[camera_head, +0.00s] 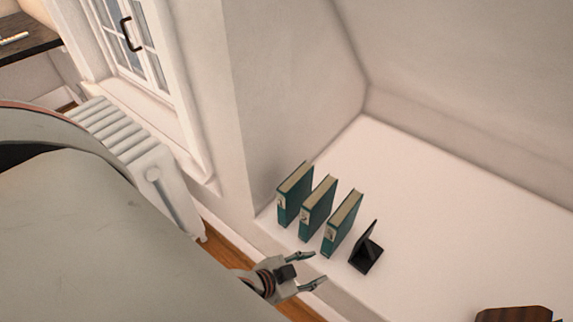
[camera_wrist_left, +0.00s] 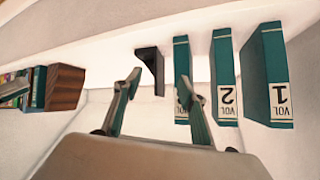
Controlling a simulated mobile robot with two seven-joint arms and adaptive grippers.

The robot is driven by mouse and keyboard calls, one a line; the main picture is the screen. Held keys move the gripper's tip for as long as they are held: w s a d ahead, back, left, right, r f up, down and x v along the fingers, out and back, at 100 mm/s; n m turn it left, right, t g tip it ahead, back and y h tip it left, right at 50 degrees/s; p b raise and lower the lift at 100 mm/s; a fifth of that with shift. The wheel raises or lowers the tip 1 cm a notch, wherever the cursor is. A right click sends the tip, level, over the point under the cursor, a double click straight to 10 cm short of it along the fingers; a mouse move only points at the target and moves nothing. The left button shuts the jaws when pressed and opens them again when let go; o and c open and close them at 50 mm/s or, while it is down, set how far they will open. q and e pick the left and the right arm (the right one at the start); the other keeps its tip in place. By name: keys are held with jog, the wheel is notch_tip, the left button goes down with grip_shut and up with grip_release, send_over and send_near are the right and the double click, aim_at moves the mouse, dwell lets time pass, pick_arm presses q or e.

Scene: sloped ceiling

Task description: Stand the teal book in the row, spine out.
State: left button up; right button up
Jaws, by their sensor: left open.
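Three teal books stand upright in a row on the white ledge, spines toward me: the left one (camera_head: 288,202), the middle one (camera_head: 312,222) and the right one (camera_head: 336,240). Gaps show between them. In the left wrist view, which looks upside down, spine labels read VOL 1 (camera_wrist_left: 281,105) and VOL 2 (camera_wrist_left: 227,98); the third book (camera_wrist_left: 181,60) has its label partly hidden by a finger. A black bookend (camera_head: 367,255) stands right of the row. My left gripper (camera_head: 314,268) is open and empty, in front of the third book and bookend (camera_wrist_left: 149,63). My right gripper is not in view.
A brown wooden holder (camera_wrist_left: 66,88) with several books sits farther along the ledge; part of it shows at the head view's bottom edge (camera_head: 514,314). A wall closes the row's left side. A white radiator (camera_head: 145,160) stands at left. The ledge behind the books is clear.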

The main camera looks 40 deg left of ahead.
pick_arm(q)
jog(key=s+a+n+y, duration=0.1)
jog(key=s+a+n, duration=0.1)
jog(key=s+a, duration=0.2)
jog(key=shift+s+a+f+t+y, duration=0.15)
jog(key=shift+a+f+t+y, duration=0.15)
jog(key=shift+a, duration=0.4)
jog(key=shift+r, duration=0.1)
jog(key=shift+s+d+r+p, duration=0.15)
jog(key=shift+d+r+p, duration=0.15)
jog(key=shift+r+p, duration=0.75)
jog(key=shift+s+d+r+p, duration=0.1)
jog(key=shift+d+r+p, duration=0.35)
jog(key=shift+p, duration=1)
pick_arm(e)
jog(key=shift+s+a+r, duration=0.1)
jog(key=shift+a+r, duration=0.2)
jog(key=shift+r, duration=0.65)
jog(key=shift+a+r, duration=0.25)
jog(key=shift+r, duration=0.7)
